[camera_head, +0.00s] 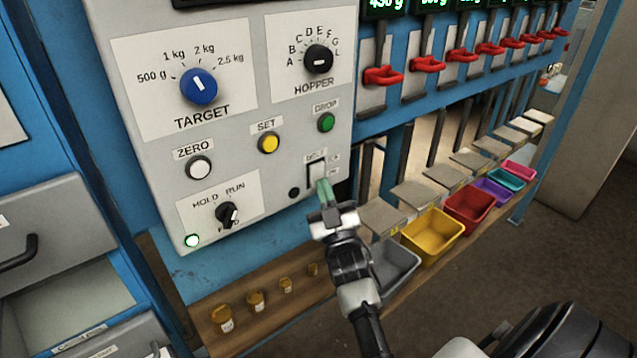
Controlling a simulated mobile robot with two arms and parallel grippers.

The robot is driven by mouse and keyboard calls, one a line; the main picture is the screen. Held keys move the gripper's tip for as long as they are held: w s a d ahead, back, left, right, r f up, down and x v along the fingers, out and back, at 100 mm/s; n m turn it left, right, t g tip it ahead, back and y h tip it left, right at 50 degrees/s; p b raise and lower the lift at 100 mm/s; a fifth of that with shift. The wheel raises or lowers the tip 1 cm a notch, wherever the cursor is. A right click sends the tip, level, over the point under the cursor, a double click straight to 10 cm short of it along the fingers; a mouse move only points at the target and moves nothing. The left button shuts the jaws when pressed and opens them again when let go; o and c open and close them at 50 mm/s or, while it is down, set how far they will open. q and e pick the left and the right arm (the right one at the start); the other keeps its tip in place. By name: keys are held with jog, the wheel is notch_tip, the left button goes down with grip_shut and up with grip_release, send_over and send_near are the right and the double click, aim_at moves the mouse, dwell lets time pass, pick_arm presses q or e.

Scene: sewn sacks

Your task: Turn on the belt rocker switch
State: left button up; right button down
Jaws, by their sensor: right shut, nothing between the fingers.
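The belt rocker switch (317,172) is a small pale rocker at the lower right of the grey control panel (240,120). Its label above is partly legible. My right gripper (325,188) is shut and empty, its fingertips at the lower part of the rocker. I cannot tell whether they touch it. The fingers hide the rocker's lower end, and its position is unclear. My left gripper is not in view.
The panel also carries a blue TARGET knob (198,86), a HOPPER knob (319,60), a yellow SET button (268,143), a green DROP button (326,122) and a HOLD/RUN selector (227,215). Coloured bins, including a yellow bin (432,236), stand right of my arm.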

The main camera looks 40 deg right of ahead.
dwell(0.4)
jog(key=shift+s+r+p, duration=0.15)
jog(key=shift+s+p, duration=0.2)
jog(key=shift+s, duration=0.4)
jog(key=shift+s+d+r+p, duration=0.15)
jog(key=shift+s+p, duration=0.3)
jog(key=shift+s, duration=0.8)
jog(key=shift+s+a+r+p, duration=0.15)
jog(key=shift+s+p, duration=0.3)
jog(key=shift+s, duration=0.75)
jog(key=shift+f, duration=0.1)
